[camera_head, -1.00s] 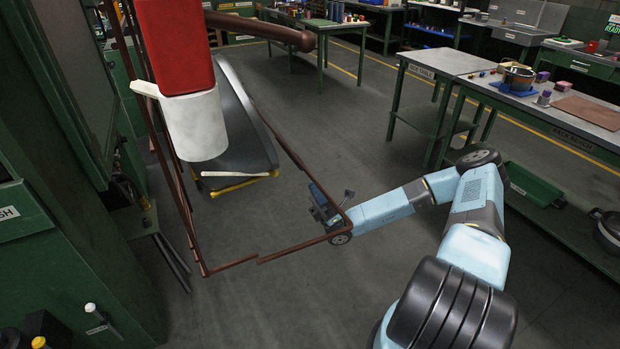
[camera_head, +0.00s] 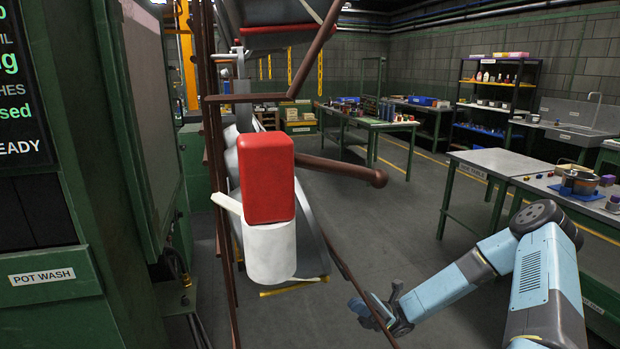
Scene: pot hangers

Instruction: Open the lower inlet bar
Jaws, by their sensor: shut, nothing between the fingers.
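A thin brown bar (camera_head: 352,272) slopes down from behind the red-and-white hanging item to the bottom edge. It looks like the lower inlet bar, and its lower end is out of frame. My gripper (camera_head: 372,310) is at this bar at the lower middle. It is shut and holds nothing. The bar crosses in front of part of it, and I cannot tell whether they touch. A higher brown bar (camera_head: 316,48) angles out at the top.
A red block (camera_head: 267,180) above a white cylinder (camera_head: 270,252) hangs left of my gripper, with a thick brown rod (camera_head: 345,170) behind it. The green pot wash cabinet (camera_head: 50,300) stands at left. Worktables (camera_head: 495,162) stand at right. Open floor (camera_head: 400,225) lies between.

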